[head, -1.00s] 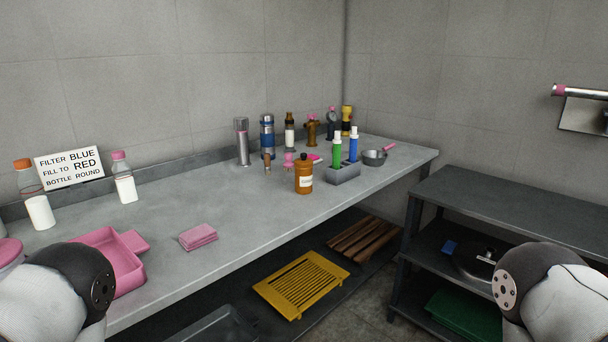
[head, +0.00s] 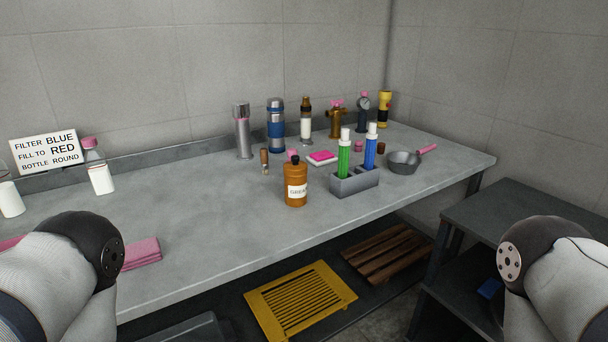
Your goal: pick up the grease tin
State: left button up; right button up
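The grease tin (head: 296,184) is an orange-brown bottle-shaped container with a dark cap and a white label that appears to read GREASE. It stands upright on the grey counter (head: 210,225), near its front edge at the middle of the head view. Only upper parts of my two arms show, at the lower left and lower right. Both grippers are out of view. Nothing is touching the tin.
A grey holder (head: 355,182) with a green and a blue tube stands just right of the tin. A small brush (head: 265,160) and a pink-topped pad (head: 322,158) lie behind it. A grey pan (head: 403,163) sits farther right. The counter left of the tin is clear.

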aim_at(295, 185)
jog(key=i+l+u, duration=0.1)
jog(key=l, duration=0.25)
jog(key=i+l+u, duration=0.1)
jog(key=i+l, duration=0.15)
jog(key=i+l+u, duration=0.1)
jog(key=l, duration=0.3)
jog(key=i+l+u, duration=0.1)
jog(key=l, duration=0.3)
jog(key=i, duration=0.1)
